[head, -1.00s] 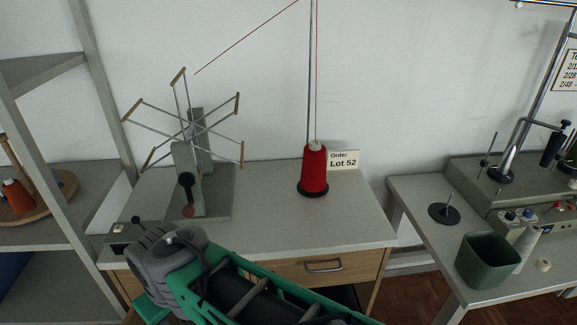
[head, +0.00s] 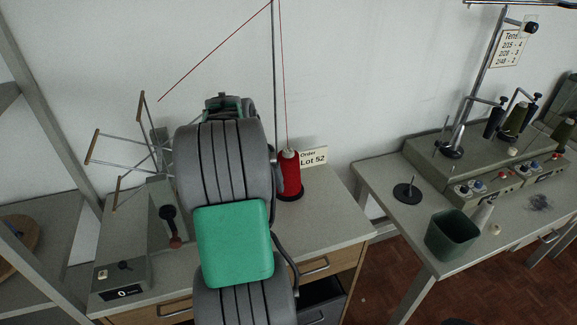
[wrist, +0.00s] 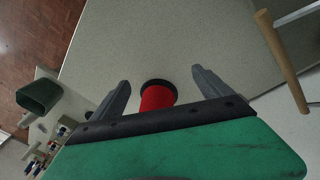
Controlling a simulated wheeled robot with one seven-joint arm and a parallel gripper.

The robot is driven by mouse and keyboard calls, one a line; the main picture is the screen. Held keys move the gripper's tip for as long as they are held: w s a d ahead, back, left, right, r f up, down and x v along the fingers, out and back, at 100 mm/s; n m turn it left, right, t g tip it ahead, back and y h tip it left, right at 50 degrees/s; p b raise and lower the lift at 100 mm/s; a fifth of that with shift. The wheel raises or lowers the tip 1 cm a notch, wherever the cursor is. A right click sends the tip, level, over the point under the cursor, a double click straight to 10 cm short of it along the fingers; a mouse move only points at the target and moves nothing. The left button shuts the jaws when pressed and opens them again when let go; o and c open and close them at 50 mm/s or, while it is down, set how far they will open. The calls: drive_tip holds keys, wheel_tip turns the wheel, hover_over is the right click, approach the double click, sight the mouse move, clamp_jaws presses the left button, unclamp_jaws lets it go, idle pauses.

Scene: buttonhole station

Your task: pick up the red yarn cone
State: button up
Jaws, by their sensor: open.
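The red yarn cone (head: 290,176) stands upright on a dark round base on the worktable (head: 330,222), in front of the "Lot 52" card. A red thread runs up from its top. In the head view my arm covers part of its left side. The fingers are open, spread to either side of the cone with gaps. I cannot tell how far the fingertips reach past it.
A yarn winder with wooden-tipped arms (head: 122,165) stands left of my arm; one peg (wrist: 283,62) is near the gripper in the wrist view. A thin pole (head: 274,70) rises behind the cone. A green bin (head: 452,236) and tension machine stand on the right table. The table's front right is clear.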

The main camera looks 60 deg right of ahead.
sight(287, 151)
drive_tip(key=d+r+m, duration=0.2)
drive_tip(key=d+r, duration=0.1)
drive_tip(key=s+d+r+m+h, duration=0.1)
drive_tip(key=d+r+m, duration=0.1)
drive_tip(key=d+r, duration=0.1)
drive_tip(key=d+r+m, duration=0.2)
drive_tip(key=d, duration=0.2)
drive_tip(key=shift+s+d+r+m, duration=0.2)
drive_tip(key=shift+r+m, duration=0.1)
drive_tip(key=shift+r, duration=0.1)
drive_tip(key=shift+s+f, duration=0.1)
drive_tip(key=shift+f, duration=0.15)
drive_tip(key=x, duration=0.2)
drive_tip(key=p+x, duration=0.1)
drive_tip(key=x, duration=0.3)
drive_tip(key=shift+d+f+p, duration=0.3)
drive_tip(key=shift+d+p, duration=0.05)
drive_tip(key=shift+d, duration=0.15)
clamp_jaws()
